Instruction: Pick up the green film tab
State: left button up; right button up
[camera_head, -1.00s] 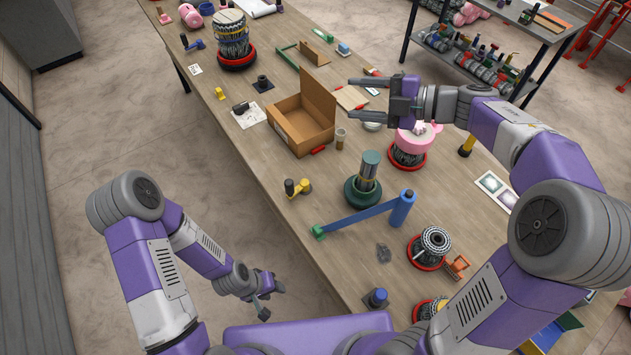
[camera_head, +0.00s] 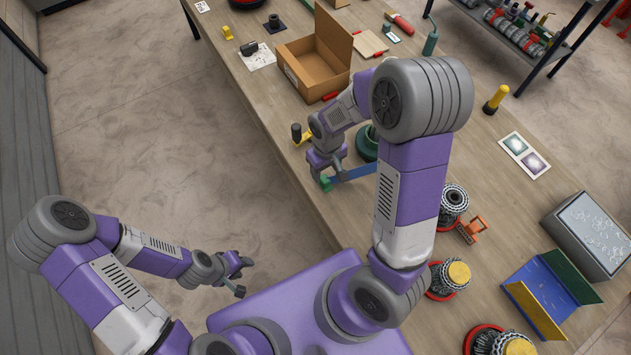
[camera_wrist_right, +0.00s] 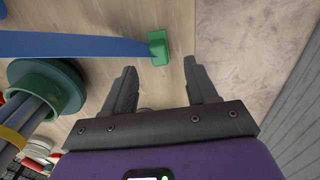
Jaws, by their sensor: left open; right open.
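The green film tab (camera_head: 326,183) is a small green block at the end of a blue film strip (camera_head: 356,173). In the right wrist view the tab (camera_wrist_right: 159,48) lies on the table just beyond my open right gripper (camera_wrist_right: 160,72), roughly in line with the gap between its fingers. The fingers are apart and nothing is between them. In the head view my right gripper (camera_head: 323,178) is low at the table's near edge, partly hidden by its own wrist. My left gripper (camera_head: 241,274) is open and empty, off the table over the floor.
A green round base (camera_head: 366,145) with a post stands close to the strip, largely behind my right arm. A yellow and black fitting (camera_head: 300,135) is near the right wrist. An open cardboard box (camera_head: 312,66) stands farther back. Wound spools (camera_head: 453,204) stand on the right.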

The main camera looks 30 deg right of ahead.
aim_at(325, 179)
notch_tip(325, 179, down, 7)
jog(key=shift+w+d+f, duration=0.1)
jog(key=shift+f, duration=0.05)
dwell(0.4)
jog(key=c, duration=1)
notch_tip(325, 179, up, 11)
jog(key=p, duration=0.1)
jog(key=shift+n, duration=0.7)
jog(key=w+d+r+p, duration=0.1)
jog(key=d+r+p, duration=0.1)
jog(key=d+r, duration=0.4)
jog(key=w+d+r+p, duration=0.2)
jog(key=d+r+p, duration=0.1)
jog(key=d+r, duration=0.4)
jog(key=w+d+r+p, duration=0.1)
jog(key=d+r+p, duration=0.1)
jog(key=d+r, duration=0.5)
jog(key=shift+w+d+r+p, duration=0.15)
jog(key=shift+d+r+p, duration=0.1)
jog(key=shift+p, duration=0.1)
